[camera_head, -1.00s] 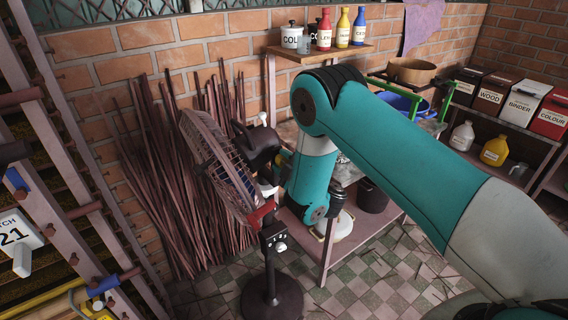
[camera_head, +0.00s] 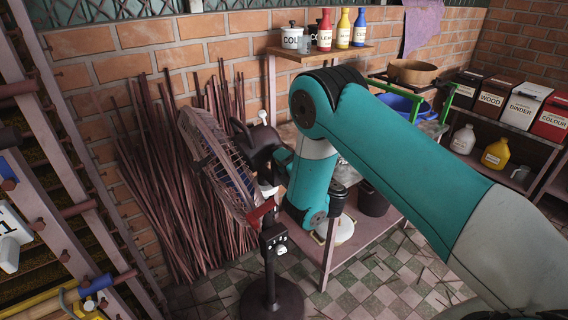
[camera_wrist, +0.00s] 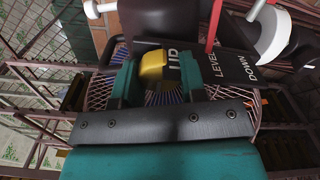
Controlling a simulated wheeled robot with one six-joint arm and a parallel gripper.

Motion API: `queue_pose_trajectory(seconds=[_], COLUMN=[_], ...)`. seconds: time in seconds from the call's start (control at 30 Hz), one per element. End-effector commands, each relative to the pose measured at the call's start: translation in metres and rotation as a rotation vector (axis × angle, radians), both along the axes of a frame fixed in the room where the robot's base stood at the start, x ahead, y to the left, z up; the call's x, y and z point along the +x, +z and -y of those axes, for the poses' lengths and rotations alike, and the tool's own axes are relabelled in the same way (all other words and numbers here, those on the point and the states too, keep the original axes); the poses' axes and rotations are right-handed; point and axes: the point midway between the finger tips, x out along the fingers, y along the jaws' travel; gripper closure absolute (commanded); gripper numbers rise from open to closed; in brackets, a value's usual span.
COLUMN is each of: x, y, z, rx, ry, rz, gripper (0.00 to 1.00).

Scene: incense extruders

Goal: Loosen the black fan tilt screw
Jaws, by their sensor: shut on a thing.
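The black fan's motor housing (camera_head: 262,146) sits behind its wire cage (camera_head: 212,160) on a black stand (camera_head: 270,260). In the wrist view, a yellow knob (camera_wrist: 152,66), apparently the tilt screw, sits between the teal fingers of my gripper (camera_wrist: 158,74). My gripper is shut on it. Beside it is a black plate (camera_wrist: 230,68) lettered LEVEL and DOWN, with UP partly covered by the fingers. A thin red pointer (camera_wrist: 214,26) stands over the plate. In the head view the knob is not visible, and my gripper is mostly hidden by the fan and my arm.
A wooden shelf (camera_head: 345,51) with bottles is on the brick wall. A low table (camera_head: 345,246) stands behind my arm. Thin sticks (camera_head: 160,180) lean on the wall left of the fan. A rack (camera_head: 75,210) fills the left edge. Tiled floor (camera_head: 380,290) is open at front.

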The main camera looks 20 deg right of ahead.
Motion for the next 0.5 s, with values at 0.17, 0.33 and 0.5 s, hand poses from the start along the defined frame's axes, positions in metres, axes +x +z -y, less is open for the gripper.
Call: queue_pose_trajectory(seconds=[0.17,0.33,0.5], x=[-0.0014,-0.0014,-0.0014], y=[-0.0035,-0.0034,-0.0033], z=[0.001,0.0011,0.0012], rx=[-0.076,-0.115,-0.13], ry=[-0.002,-0.002,-0.002], rz=[0.016,0.029,0.034], gripper=[0.85,0.85,0.85])
